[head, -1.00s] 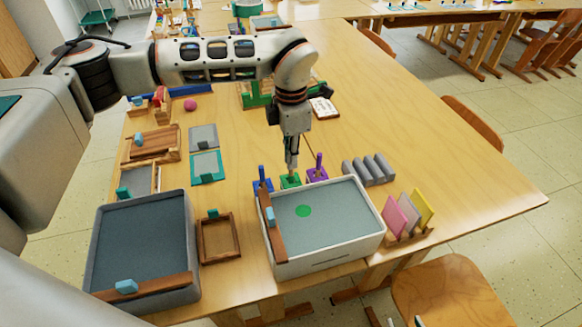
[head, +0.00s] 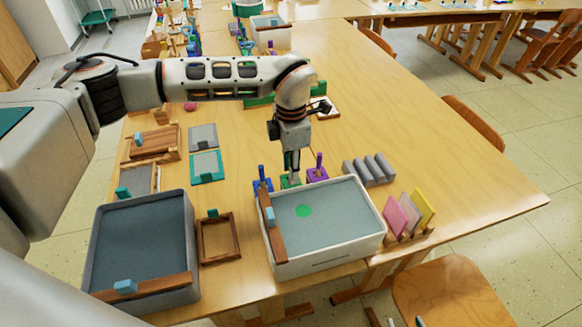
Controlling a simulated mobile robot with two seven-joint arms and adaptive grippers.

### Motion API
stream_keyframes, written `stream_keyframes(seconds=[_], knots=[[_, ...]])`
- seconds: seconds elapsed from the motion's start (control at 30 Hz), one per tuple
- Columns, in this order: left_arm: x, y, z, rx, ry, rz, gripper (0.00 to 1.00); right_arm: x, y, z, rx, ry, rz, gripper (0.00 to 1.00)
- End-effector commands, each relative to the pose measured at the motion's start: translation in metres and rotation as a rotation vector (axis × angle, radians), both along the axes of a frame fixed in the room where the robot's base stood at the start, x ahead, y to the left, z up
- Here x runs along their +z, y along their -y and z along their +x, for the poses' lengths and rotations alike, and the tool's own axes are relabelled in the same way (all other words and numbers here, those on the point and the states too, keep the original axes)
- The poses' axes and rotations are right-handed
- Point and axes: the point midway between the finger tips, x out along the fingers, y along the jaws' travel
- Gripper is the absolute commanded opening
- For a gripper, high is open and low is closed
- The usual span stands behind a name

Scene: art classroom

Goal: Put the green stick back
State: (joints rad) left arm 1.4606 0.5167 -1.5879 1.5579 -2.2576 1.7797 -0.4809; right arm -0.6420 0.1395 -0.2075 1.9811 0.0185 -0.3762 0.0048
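The green holder block (head: 288,182) stands on the table between the blue holder and the purple holder, behind the white tray. My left gripper (head: 291,172) points straight down over it, with its fingertips at or just above the block. The green stick is not clear to me; the fingers hide that spot, and I cannot tell whether they are open or shut on it. A blue stick stands upright in the blue holder (head: 262,186), and a purple stick in the purple holder (head: 317,175). My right gripper is not in view.
A grey tray (head: 190,240) is at the left. Grey blocks (head: 368,169) and a rack of coloured cards (head: 408,215) are at the right.

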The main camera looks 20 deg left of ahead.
Motion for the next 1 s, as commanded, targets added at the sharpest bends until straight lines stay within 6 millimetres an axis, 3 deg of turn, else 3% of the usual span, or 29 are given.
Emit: stream_keyframes(seconds=[0.27, 0.7, 1.0], knots=[[0.014, 0.000, 0.001, 0.000, 0.003, -0.001, 0.25, 0.002, 0.000, 0.001, -0.001, 0.003, 0.001, 0.40], [0.099, 0.000, 0.001, 0.001, 0.004, 0.000, 0.25, 0.006, -0.001, 0.001, -0.001, 0.004, 0.007, 0.40], [0.122, 0.000, 0.000, 0.000, 0.000, 0.000, 0.25, 0.005, -0.002, -0.001, -0.001, -0.001, 0.008, 0.40]])
